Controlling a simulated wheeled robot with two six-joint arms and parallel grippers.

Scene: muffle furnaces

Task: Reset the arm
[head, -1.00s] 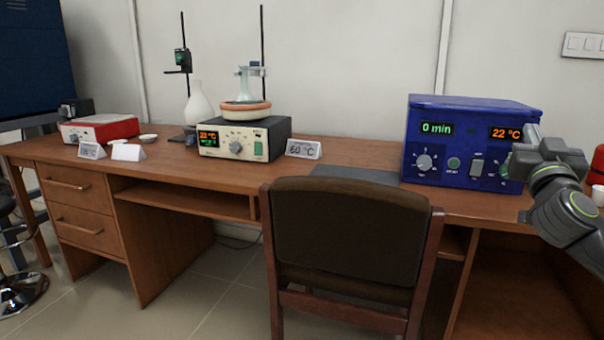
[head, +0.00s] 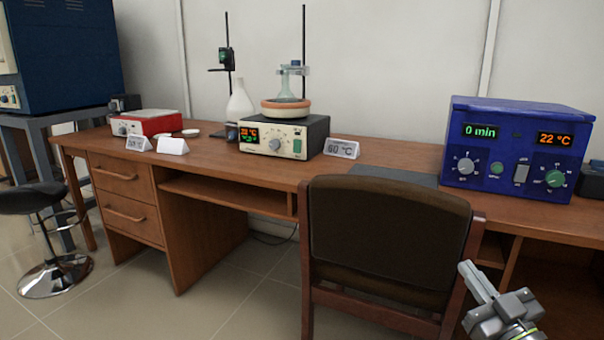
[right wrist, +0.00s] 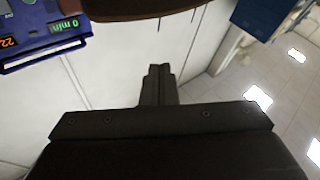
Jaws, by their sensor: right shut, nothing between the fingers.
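My right gripper (head: 477,282) shows at the lower right of the head view, in front of the desk and beside the chair's right side. It is shut and empty, and its closed fingers (right wrist: 158,85) also show in the right wrist view. The right wrist view is tilted upside down, with the blue furnace at its upper left. My left gripper is in neither view.
A brown chair (head: 388,240) stands before the wooden desk (head: 225,170). On the desk are a blue furnace (head: 510,180) reading 0 min and 22 °C, a cream heater (head: 272,150) with glassware, and a red device (head: 150,123). A stool (head: 45,215) stands at left.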

